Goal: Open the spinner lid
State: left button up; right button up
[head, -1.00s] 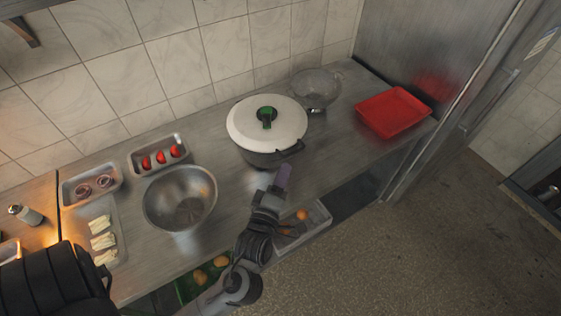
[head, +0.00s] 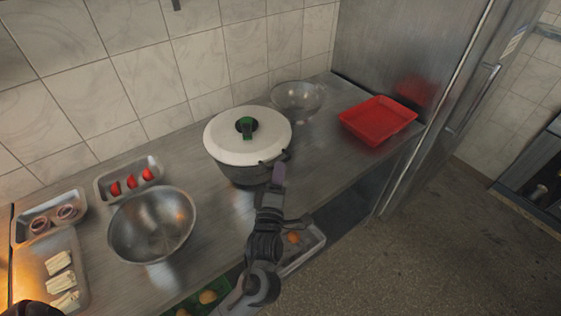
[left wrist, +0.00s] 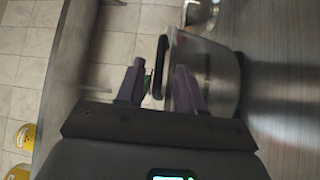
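The spinner (head: 243,170) stands on the steel counter, a grey pot with a white lid (head: 222,133) resting on top. A green knob (head: 246,127) sits at the lid's centre. My left gripper (head: 279,172) is at the spinner's front right side, beside its black side handle. In the left wrist view the fingers of my left gripper (left wrist: 159,88) are apart, and the black handle (left wrist: 160,65) shows between and just beyond their tips. I cannot tell whether they touch it. The steel wall of the spinner (left wrist: 215,72) is right of the fingers. My right gripper is not in view.
A steel bowl (head: 150,250) stands left of the spinner, with a tray of tomatoes (head: 104,195) behind it. A clear bowl (head: 298,97) is behind right, and a red tray (head: 378,137) lies farther right. Some counter is free between spinner and red tray.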

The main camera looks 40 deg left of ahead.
pick_arm(q)
jog(key=shift+x, duration=2.25)
jog(key=shift+c, duration=0.2)
grip_shut()
